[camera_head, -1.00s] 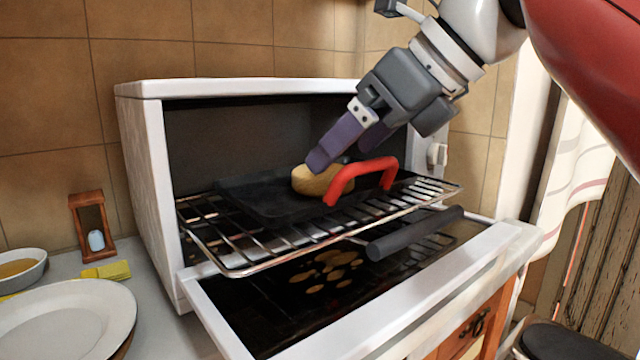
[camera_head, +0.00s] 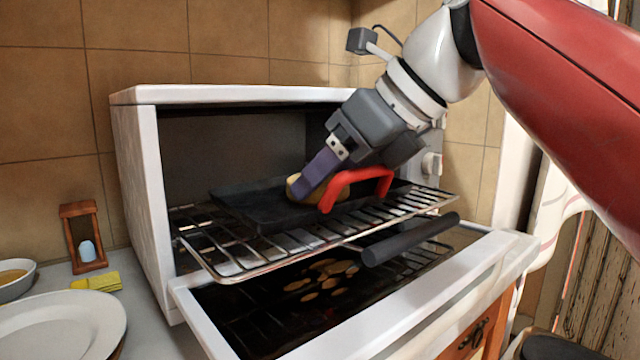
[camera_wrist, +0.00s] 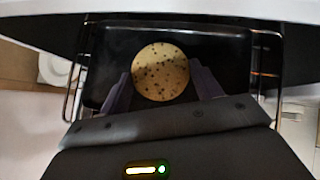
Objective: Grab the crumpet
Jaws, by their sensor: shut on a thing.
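The crumpet (camera_wrist: 160,72) is round, golden and dotted with dark holes. In the wrist view it lies between the two purple fingers of my gripper (camera_wrist: 160,86), over the dark tray (camera_wrist: 108,62). In the head view the crumpet (camera_head: 293,187) is partly hidden behind a finger of my gripper (camera_head: 312,188). The gripper is shut on it, low at the tray (camera_head: 240,204) on the oven rack. I cannot tell whether the crumpet is still touching the tray.
The tray's red handle (camera_head: 352,182) stands just right of the gripper. The wire rack (camera_head: 232,264) juts out above the open oven door (camera_head: 440,278). The oven roof (camera_head: 235,95) is overhead. A white plate (camera_head: 60,325), yellow sponge (camera_head: 97,283) and wooden hourglass frame (camera_head: 84,240) are left.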

